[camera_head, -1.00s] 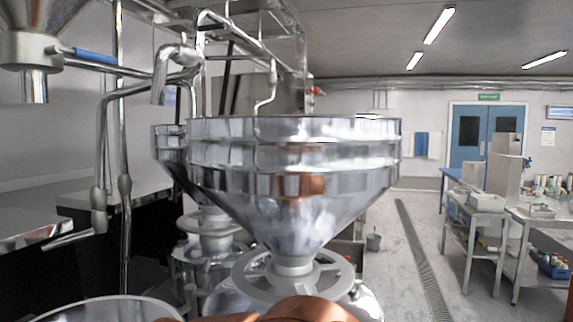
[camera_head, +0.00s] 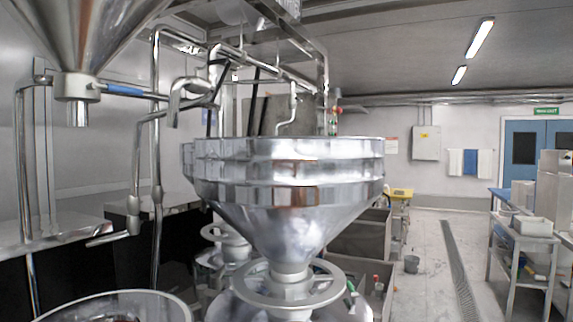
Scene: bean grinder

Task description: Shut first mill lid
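A large shiny metal mill hopper (camera_head: 290,190) stands in the middle, with a banded cylindrical upper part and a cone below. The cone ends on a grey spoked ring (camera_head: 290,290) over a metal base. I see the hopper from the side, at about rim height, so its opening and any lid cannot be made out. Part of a second hopper (camera_head: 189,160) shows behind its left edge, mostly hidden. My gripper is not in view.
A metal funnel (camera_head: 85,40) hangs at the upper left, beside upright pipes (camera_head: 157,180). A round open metal vessel (camera_head: 115,296) is at the lower left. Tables (camera_head: 525,240) and blue doors (camera_head: 537,145) are at the right. Open floor (camera_head: 430,265) lies between.

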